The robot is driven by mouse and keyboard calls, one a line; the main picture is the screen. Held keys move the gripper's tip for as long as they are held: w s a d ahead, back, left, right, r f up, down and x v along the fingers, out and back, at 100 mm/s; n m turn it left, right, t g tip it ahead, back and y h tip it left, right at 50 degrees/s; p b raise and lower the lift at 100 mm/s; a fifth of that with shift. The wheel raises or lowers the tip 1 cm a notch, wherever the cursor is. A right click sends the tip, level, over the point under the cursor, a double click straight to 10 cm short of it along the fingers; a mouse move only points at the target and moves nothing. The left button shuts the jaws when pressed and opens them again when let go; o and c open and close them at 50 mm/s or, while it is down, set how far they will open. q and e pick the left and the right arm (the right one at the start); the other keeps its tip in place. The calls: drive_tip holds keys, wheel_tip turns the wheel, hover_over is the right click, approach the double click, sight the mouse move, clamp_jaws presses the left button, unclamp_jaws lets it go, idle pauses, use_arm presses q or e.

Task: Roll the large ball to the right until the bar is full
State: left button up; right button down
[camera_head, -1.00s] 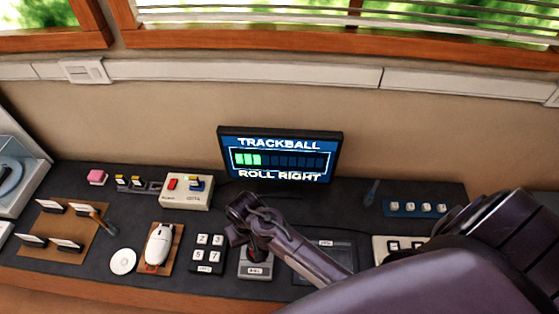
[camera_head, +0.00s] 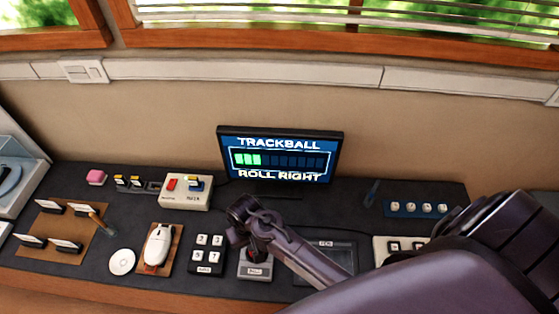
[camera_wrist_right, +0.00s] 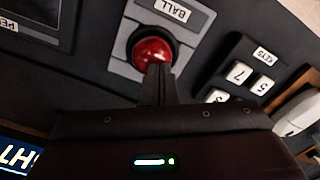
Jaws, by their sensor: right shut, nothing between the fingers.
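The large red ball (camera_wrist_right: 153,51) sits in a grey housing labelled BALL; the housing (camera_head: 255,268) shows in the head view, with the ball mostly hidden there behind my right gripper. My right gripper (camera_head: 240,236) is shut and empty. In the wrist view its fingertips (camera_wrist_right: 158,72) are at the ball's edge and appear to touch it. The monitor (camera_head: 279,157) reads TRACKBALL and ROLL RIGHT, with a bar of which the left few segments are lit green and the others dark. My left gripper is not in view.
A numbered keypad (camera_head: 207,254) stands just left of the ball housing. A white mouse (camera_head: 158,244) lies on a brown pad further left. A dark PEN tablet (camera_head: 340,258) is to the right, partly behind my right arm. A red-buttoned box (camera_head: 185,201) stands behind.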

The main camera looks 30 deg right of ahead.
drive_tip(key=shift+s+d+p, duration=0.35)
drive_tip(key=shift+s+d, duration=0.15)
drive_tip(key=shift+d, duration=0.1)
idle(0.3)
drive_tip(key=shift+s+d+r, duration=0.1)
drive_tip(key=shift+s+d, duration=0.05)
drive_tip(key=shift+d, duration=0.2)
drive_tip(key=shift+r, duration=0.2)
idle(0.4)
drive_tip(key=shift+r, duration=0.5)
drive_tip(key=shift+w+a, duration=0.65)
drive_tip(key=shift+a, duration=0.3)
drive_tip(key=shift+f+b, duration=0.4)
drive_tip(key=shift+f, duration=0.4)
drive_tip(key=shift+s+d+p, duration=0.2)
drive_tip(key=shift+d+p, duration=0.05)
drive_tip(key=shift+p, duration=0.15)
